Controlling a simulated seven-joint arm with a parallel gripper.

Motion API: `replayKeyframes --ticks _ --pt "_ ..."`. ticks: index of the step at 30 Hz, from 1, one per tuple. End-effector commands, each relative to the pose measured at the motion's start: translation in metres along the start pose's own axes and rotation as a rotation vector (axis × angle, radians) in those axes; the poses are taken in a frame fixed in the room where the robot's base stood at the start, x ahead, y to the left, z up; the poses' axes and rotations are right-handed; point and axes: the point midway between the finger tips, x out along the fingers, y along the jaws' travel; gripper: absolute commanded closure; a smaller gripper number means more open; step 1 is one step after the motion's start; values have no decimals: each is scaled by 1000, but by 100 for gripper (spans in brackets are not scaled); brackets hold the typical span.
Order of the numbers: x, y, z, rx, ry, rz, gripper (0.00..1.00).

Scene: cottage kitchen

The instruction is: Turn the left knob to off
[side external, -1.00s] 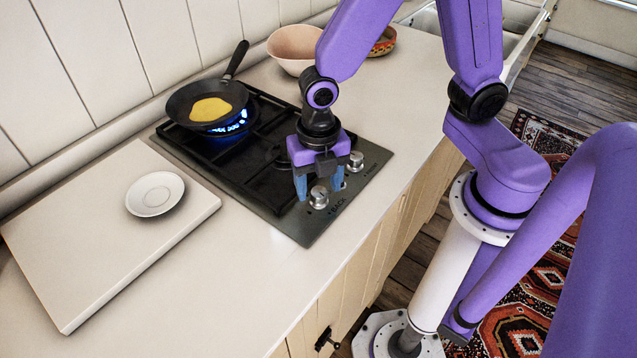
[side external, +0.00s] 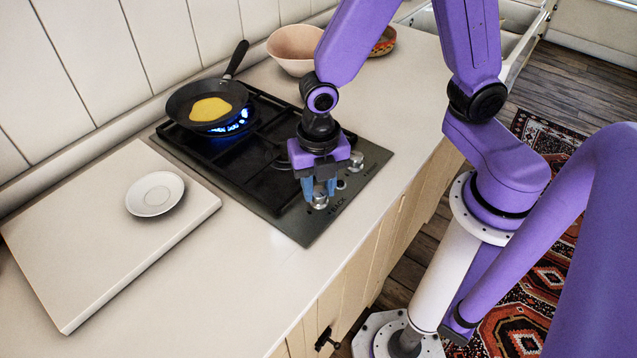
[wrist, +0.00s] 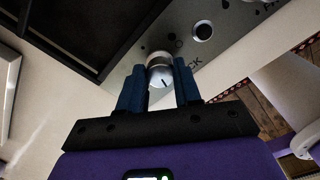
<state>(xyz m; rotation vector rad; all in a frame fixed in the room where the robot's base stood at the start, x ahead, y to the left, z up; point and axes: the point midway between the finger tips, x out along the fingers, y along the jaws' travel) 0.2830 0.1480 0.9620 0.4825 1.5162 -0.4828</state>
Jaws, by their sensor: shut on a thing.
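The left knob (side external: 319,203) is a silver knob at the near left of the hob's control strip, beside the word BACK. My gripper (side external: 319,188) points down over it with blue fingers closed around it. In the wrist view the knob (wrist: 161,74) sits between the two fingertips (wrist: 160,84), and a dark pointer line shows on its face. The hob (side external: 310,232) has a blue flame (side external: 238,124) burning at its back left burner, under a black pan (side external: 180,104) with yellow food in it.
A second silver knob (side external: 356,161) stands further right on the strip. A white board (side external: 75,255) with a small white saucer (side external: 155,193) lies left of the hob. A pink bowl (side external: 293,48) stands behind. The counter between board and hob is clear.

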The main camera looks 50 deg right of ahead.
Motion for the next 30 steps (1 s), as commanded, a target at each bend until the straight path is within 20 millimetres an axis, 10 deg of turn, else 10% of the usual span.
replayKeyframes --ticks 30 --pt "-1 -2 -1 873 0 0 97"
